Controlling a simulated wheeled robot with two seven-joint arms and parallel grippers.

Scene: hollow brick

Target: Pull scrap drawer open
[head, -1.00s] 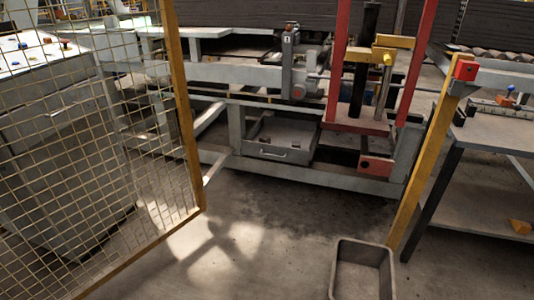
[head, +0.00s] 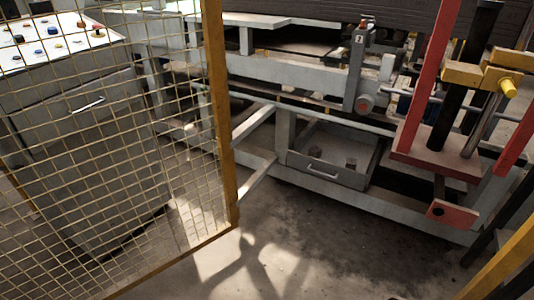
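The grey scrap drawer (head: 325,174) sits low in the grey machine frame, right of the picture's middle. Its front faces me and carries a pale bar handle (head: 322,172). I look down into its open top, where a few small dark pieces lie. I cannot tell how far it stands out of the frame. Neither of my grippers is in view.
A yellow-framed mesh gate (head: 225,130) stands at the left, in front of a grey control cabinet (head: 90,120) with buttons. A red and yellow press (head: 440,160) is right of the drawer. A yellow post (head: 500,265) is at the lower right. Bare floor (head: 300,250) lies before the drawer.

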